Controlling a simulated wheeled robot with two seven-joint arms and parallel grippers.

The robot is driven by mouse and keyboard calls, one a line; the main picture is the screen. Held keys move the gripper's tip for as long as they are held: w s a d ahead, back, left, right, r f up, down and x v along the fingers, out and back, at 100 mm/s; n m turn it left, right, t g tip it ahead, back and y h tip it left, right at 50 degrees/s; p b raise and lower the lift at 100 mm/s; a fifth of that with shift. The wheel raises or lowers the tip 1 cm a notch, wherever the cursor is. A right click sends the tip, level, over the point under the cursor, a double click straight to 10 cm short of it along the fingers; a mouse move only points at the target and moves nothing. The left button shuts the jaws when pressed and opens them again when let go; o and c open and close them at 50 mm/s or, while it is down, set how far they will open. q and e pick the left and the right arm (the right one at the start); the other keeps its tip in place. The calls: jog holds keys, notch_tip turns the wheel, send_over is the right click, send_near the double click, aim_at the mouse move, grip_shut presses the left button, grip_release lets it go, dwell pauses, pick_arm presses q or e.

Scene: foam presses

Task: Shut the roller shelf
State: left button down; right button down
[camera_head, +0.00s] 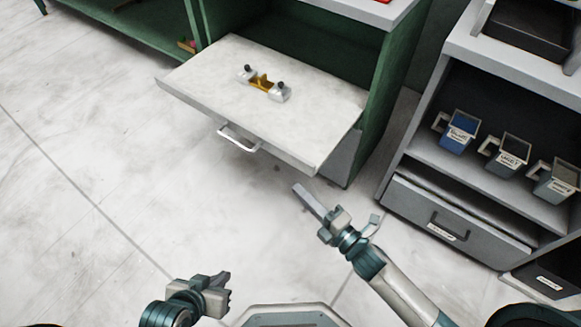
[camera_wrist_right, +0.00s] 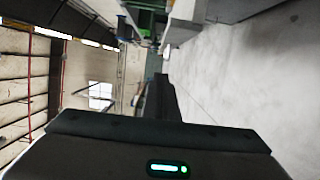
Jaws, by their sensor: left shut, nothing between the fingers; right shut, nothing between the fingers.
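The roller shelf (camera_head: 200,75) is a pale flat board pulled out of a green cabinet (camera_head: 395,60), with a metal handle (camera_head: 238,140) on its front edge. A small metal and yellow part (camera_head: 262,83) lies on the shelf. My right gripper (camera_head: 306,198) is shut and empty, in front of and below the shelf's front right corner, apart from it. Its dark fingers (camera_wrist_right: 165,98) show in the right wrist view. My left gripper (camera_head: 222,281) is shut and empty, low in the head view, well short of the shelf and its handle.
A grey cabinet (camera_head: 405,190) with a drawer (camera_head: 440,225) stands at the right and holds several labelled bins, among them a blue one (camera_head: 459,133). Another green shelf unit (camera_head: 130,25) stands at the upper left. The floor (camera_head: 100,170) in front of the roller shelf is clear.

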aim_at(287, 160)
jog(key=shift+w, duration=0.1)
jog(key=w+a, duration=0.1)
jog(key=w, duration=0.2)
jog(key=w+a, duration=0.1)
jog(key=w, duration=0.3)
jog(key=w+a, duration=0.1)
jog(key=w, duration=0.3)
jog(key=shift+a+b, duration=0.3)
jog(key=shift+a, duration=0.05)
pick_arm(q)
jog(key=shift+w+d, duration=0.1)
jog(key=shift+d, duration=0.35)
jog(key=shift+w+r, duration=0.15)
jog(key=shift+w, duration=0.1)
pick_arm(e)
jog(key=shift+w+d, duration=0.1)
